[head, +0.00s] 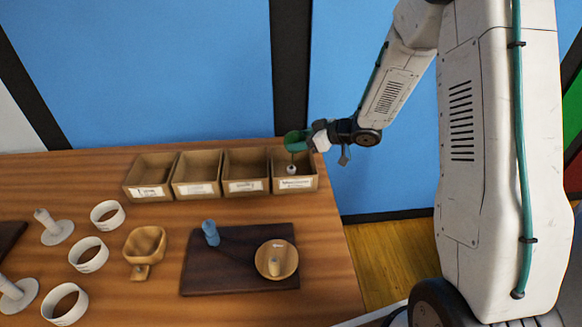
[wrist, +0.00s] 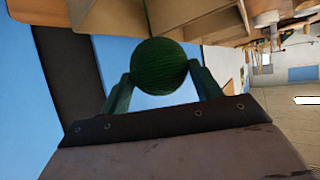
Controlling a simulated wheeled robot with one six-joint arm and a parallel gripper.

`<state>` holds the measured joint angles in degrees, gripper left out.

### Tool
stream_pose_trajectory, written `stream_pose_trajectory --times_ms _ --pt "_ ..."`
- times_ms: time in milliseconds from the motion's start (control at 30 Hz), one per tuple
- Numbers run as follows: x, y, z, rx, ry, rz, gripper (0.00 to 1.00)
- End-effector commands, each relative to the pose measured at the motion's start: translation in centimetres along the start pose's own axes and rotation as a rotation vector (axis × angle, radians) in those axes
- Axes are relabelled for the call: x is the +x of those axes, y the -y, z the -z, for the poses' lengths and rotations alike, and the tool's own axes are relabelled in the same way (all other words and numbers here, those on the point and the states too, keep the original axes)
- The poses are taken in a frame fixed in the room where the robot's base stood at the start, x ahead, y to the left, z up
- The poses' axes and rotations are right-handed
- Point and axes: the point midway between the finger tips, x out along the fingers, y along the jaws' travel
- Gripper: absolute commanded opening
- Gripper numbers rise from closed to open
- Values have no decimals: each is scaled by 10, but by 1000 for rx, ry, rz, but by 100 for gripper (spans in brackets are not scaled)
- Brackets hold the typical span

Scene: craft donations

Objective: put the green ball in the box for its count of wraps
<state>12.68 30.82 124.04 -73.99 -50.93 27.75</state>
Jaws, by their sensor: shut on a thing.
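The green ball (wrist: 160,66) is round, dark and finely ridged, like wound yarn. My gripper (wrist: 160,84) is shut on it, one green finger on each side. In the head view the ball (head: 294,140) is held above the back of the rightmost box (head: 309,184). A thin strand seems to hang from it toward a small pale thing (head: 291,169) in that box. To the left stand more open cardboard boxes in a row: one (head: 245,196), another (head: 197,196), and the leftmost (head: 133,191). Each has a white front label, too small to read. The count of wraps cannot be made out.
A dark board (head: 222,274) in front holds a blue peg-like piece (head: 211,232) and a round wooden bowl (head: 263,264). A wooden scoop-like dish (head: 141,252), several white rings (head: 88,266) and white posts on discs (head: 56,233) lie left. The table ends just right of the boxes.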

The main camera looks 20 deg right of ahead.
Motion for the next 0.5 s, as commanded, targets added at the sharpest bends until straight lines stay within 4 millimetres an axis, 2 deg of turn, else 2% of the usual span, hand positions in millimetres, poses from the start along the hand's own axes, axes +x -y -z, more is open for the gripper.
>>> stream_pose_trajectory --times_ms 300,500 --pt "11 -7 -36 9 1 -12 42" --pt "18 -7 -49 6 0 -11 42"
